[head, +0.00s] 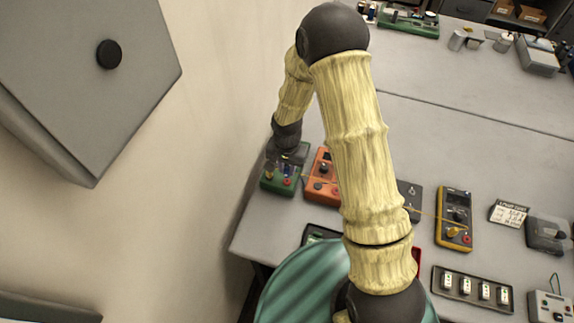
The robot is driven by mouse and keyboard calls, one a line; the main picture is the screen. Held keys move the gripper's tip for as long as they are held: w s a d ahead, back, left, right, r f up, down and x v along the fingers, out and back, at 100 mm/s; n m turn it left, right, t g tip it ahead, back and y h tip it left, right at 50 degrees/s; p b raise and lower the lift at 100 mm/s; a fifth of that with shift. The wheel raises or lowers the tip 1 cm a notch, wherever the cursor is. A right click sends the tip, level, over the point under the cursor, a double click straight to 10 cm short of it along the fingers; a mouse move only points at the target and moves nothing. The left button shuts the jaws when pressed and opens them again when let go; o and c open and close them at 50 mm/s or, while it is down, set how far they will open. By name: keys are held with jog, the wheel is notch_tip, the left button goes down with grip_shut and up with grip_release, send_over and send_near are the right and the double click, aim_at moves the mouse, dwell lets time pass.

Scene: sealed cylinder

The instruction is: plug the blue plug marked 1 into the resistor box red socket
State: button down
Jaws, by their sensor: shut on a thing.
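My arm reaches over the table to its left end, and my gripper (287,160) points down just above a small green box (270,187). Something small and blue, which looks like the blue plug (287,170), shows at the fingertips, and the jaws are shut on it. Its mark is too small to read. A red socket (288,182) is on the green box's top, just in front of the fingertips. I cannot tell whether the plug touches the socket, or whether this green box is the resistor box, as no label is readable.
An orange meter (321,181) stands close to the green box's right. A yellow meter (454,218), a tray (472,285) of small white items and a sign card (509,214) lie further right. A grey box (85,85) is on the left wall. The table's middle is clear.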

aim_at(287, 173)
jog(key=shift+f+b, duration=0.95)
jog(key=shift+f, duration=0.75)
